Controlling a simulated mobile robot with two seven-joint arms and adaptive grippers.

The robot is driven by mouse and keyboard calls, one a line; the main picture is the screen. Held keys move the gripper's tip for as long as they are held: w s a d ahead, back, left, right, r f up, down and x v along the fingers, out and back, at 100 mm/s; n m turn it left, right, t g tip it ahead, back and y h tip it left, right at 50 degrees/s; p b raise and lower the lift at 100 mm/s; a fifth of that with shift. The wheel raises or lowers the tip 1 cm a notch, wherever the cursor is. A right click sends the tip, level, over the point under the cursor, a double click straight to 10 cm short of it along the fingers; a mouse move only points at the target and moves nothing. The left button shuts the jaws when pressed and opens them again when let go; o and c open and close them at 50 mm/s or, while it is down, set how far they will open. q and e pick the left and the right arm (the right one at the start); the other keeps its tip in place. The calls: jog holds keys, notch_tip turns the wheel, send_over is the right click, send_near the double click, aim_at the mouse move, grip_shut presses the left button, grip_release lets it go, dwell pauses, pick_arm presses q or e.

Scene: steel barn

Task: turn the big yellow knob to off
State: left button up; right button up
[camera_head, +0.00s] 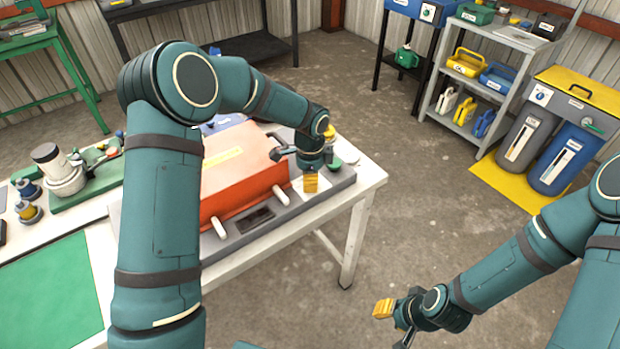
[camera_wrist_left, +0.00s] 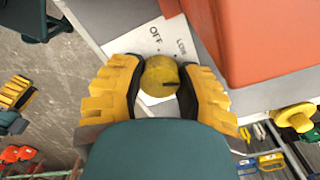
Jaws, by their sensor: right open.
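The big yellow knob (camera_wrist_left: 160,76) sits on a pale panel beside the red-orange machine body. The words OFF (camera_wrist_left: 155,34) and LOW (camera_wrist_left: 181,46) are printed beyond it in the left wrist view. A dark mark on the knob's face points toward the right of that view. My left gripper (camera_wrist_left: 160,90) has a yellow finger on each side of the knob, and both dark pads appear to touch it. In the head view my left gripper (camera_head: 311,182) is at the machine's right front and hides the knob. My right gripper (camera_head: 393,318) is open and empty over the floor.
The orange machine (camera_head: 245,170) stands on a grey base on the white table (camera_head: 352,230). A second yellow knob-like part (camera_wrist_left: 295,117) shows at the right of the wrist view. A shelf (camera_head: 480,75) and two bins stand at back right. Floor right of the table is clear.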

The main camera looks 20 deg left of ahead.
pick_arm(q)
grip_shut()
jog(key=shift+n, duration=0.4)
jog(key=n, duration=0.3)
jog(key=shift+n, duration=0.4)
jog(key=n, duration=0.4)
jog(key=shift+n, duration=0.3)
jog(key=n, duration=0.4)
jog(key=shift+s+n, duration=0.1)
jog(key=shift+n, duration=0.2)
jog(key=shift+f+n+p, duration=0.1)
jog(key=shift+n+p, duration=0.35)
jog(key=shift+n, duration=1.65)
jog(key=shift+d, duration=0.1)
